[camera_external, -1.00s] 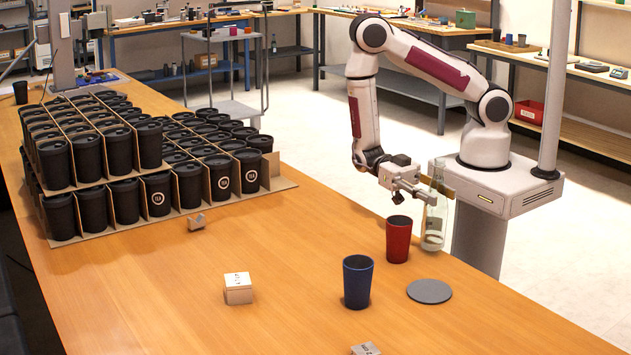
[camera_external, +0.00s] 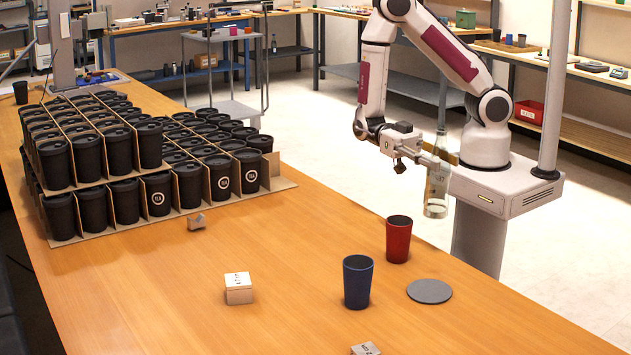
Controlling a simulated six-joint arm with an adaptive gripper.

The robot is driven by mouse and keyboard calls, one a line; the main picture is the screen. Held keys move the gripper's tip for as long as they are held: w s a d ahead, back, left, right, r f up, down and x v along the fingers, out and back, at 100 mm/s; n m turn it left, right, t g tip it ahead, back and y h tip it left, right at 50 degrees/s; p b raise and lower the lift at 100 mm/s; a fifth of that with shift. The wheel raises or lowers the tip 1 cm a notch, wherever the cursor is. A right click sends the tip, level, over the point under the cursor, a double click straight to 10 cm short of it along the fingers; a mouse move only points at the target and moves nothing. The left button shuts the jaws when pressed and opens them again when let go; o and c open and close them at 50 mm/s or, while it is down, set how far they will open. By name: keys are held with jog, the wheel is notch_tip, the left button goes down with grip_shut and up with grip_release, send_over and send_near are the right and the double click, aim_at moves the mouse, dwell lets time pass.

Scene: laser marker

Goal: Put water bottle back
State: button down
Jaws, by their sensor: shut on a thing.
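The clear glass water bottle (camera_external: 436,190) is held upright in the air near the table's right edge, behind and to the right of the red cup. My gripper (camera_external: 437,158) is shut on the bottle's upper part. The bottle's base is clear of the wooden table (camera_external: 290,280). A flat grey round coaster (camera_external: 429,291) lies bare on the table, in front of and below the bottle in the picture.
A red cup (camera_external: 398,240) and a blue cup (camera_external: 357,283) stand left of the coaster. Small light blocks (camera_external: 239,289) lie on the table. Stacked trays of black cups (camera_external: 130,165) fill the left side.

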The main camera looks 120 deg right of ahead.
aim_at(441, 139)
jog(key=shift+w+r, duration=0.1)
jog(key=shift+r, duration=2.6)
jog(key=w+d+m+t+h, duration=0.2)
jog(key=w+m+t, duration=0.25)
jog(key=w, duration=0.55)
jog(key=w+d+m+t+h, duration=0.25)
jog(key=w+t, duration=0.35)
jog(key=w, duration=0.3)
jog(key=w+d+m+t+h, duration=0.6)
jog(key=w+d+m+h, duration=0.25)
jog(key=w+d, duration=0.5)
jog(key=shift+t, duration=0.25)
jog(key=shift+s+d+f, duration=0.1)
jog(key=shift+s+f, duration=0.15)
jog(key=shift+f, duration=1)
jog(key=shift+s+f, duration=0.2)
jog(key=shift+f, duration=1.15)
